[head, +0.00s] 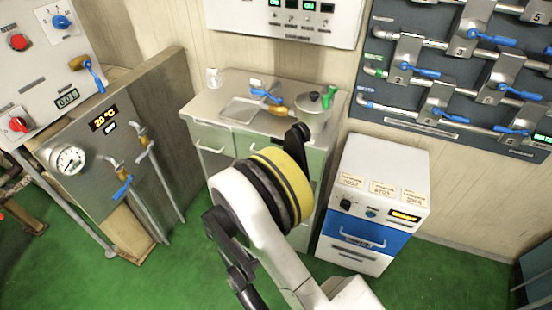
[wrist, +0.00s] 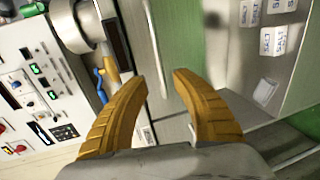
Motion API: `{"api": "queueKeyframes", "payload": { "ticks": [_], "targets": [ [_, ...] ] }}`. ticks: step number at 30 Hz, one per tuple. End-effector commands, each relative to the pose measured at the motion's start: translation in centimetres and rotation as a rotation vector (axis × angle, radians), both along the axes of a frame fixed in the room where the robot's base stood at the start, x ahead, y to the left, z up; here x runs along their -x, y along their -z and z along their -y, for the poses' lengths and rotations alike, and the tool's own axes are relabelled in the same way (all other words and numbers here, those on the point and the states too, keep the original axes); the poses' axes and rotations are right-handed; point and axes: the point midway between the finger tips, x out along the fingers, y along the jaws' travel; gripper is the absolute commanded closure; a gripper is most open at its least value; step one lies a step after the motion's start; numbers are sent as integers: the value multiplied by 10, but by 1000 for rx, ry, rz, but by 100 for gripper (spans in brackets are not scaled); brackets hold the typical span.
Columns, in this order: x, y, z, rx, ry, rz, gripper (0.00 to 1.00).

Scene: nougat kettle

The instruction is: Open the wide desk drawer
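The desk (head: 240,97) has a grey metal top and pale green fronts. The wide desk drawer (head: 252,146) is in its upper front, partly hidden by my arm in the head view, and looks shut. In the wrist view my gripper (wrist: 160,84) has two yellow, curved fingers spread apart with nothing between them. A grey-green front with a long pale handle (wrist: 190,50) lies beyond the fingertips. The handle appears apart from the fingers; the remaining distance is unclear. In the head view my arm hides the fingers.
A pan (head: 312,101), a tray (head: 243,109) and blue-handled fittings stand on the desk. A white-and-blue cabinet (head: 376,190) stands to the right, a valve panel (head: 150,130) to the left. White salt boxes (wrist: 272,40) show in the wrist view. Green floor is clear at front left.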

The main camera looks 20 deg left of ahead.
Motion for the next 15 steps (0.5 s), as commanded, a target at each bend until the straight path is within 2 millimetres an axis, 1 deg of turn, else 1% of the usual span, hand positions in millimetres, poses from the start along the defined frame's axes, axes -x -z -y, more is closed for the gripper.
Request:
{"api": "queueKeyframes", "payload": {
  "ticks": [1,3,9,12,15],
  "targets": [
    [-11,5,2,0,4,-1,68],
    [-26,9,4,0,4,-1,68],
    [-62,15,6,0,3,-1,68],
    [-74,17,7,0,3,-1,68],
    [-81,18,7,-1,2,-1,68]
  ]
}}
